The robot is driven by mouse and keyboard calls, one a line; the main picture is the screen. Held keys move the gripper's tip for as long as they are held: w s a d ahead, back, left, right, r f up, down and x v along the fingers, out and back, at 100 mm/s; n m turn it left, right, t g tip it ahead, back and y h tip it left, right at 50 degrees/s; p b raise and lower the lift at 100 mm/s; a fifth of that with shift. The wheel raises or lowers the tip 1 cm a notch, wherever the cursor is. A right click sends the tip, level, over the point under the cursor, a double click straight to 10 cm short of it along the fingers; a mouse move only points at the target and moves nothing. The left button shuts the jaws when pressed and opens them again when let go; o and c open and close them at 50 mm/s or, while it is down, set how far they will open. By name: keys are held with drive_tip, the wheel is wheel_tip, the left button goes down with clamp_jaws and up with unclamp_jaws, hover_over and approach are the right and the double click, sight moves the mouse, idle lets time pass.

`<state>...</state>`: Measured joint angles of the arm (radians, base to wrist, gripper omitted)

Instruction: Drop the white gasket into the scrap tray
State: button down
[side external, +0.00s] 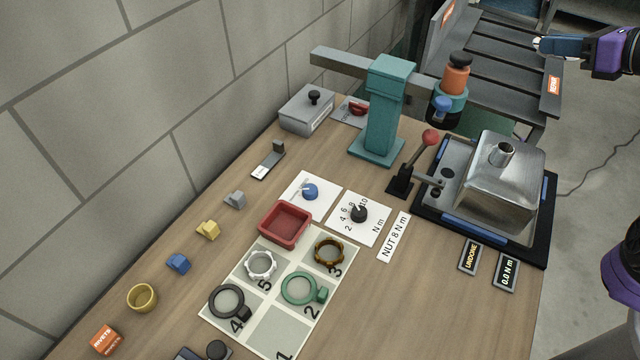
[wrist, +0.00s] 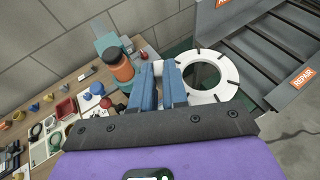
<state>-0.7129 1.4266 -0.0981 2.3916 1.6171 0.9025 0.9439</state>
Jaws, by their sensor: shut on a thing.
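A white ring with dark notches, which I take for the white gasket (wrist: 230,76), is at my blue fingers (wrist: 161,68) in the wrist view. My gripper is shut on its near left part, and the fingers hide that part. In the side external view my gripper (side external: 545,46) is at the top right, high and away from the bench; only a small pale bit shows at its tips. A red square tray (side external: 285,236), possibly the scrap tray, sits empty on the bench and also shows in the wrist view (wrist: 65,109).
A numbered mat (side external: 277,333) holds several rings, including a white one (side external: 260,264) in cell 5. A teal press (side external: 386,110), a red-knobbed lever (side external: 428,140) and a metal housing (side external: 500,185) stand on the bench. A grey rack (side external: 495,60) marked REPAIR is behind.

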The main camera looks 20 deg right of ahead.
drive_tip(key=w+a+r+n+g+y, duration=0.25)
drive_tip(key=w+a+n+y, duration=0.2)
drive_tip(key=a, duration=0.55)
drive_tip(key=w+a+r+n+g+y, duration=0.25)
drive_tip(key=a+n+g+y, duration=0.2)
drive_tip(key=a, duration=0.65)
drive_tip(key=s+a+f+n+g, duration=0.1)
drive_tip(key=s+a+n+g, duration=0.35)
drive_tip(key=a, duration=0.75)
drive_tip(key=s+a+f+n+g, duration=0.1)
drive_tip(key=s+a+n+g, duration=0.4)
drive_tip(key=a, duration=0.7)
drive_tip(key=shift+m, duration=0.25)
drive_tip(key=shift+w+d+f, duration=0.1)
drive_tip(key=shift+w+f, duration=0.05)
drive_tip(key=shift+f, duration=4.35)
drive_tip(key=shift+w+d+f, duration=0.1)
drive_tip(key=shift+w+f, duration=0.05)
drive_tip(key=shift+f, duration=4.3)
drive_tip(key=shift+w+d+f, duration=0.1)
drive_tip(key=shift+w+f, duration=0.05)
drive_tip(key=shift+f, duration=4.35)
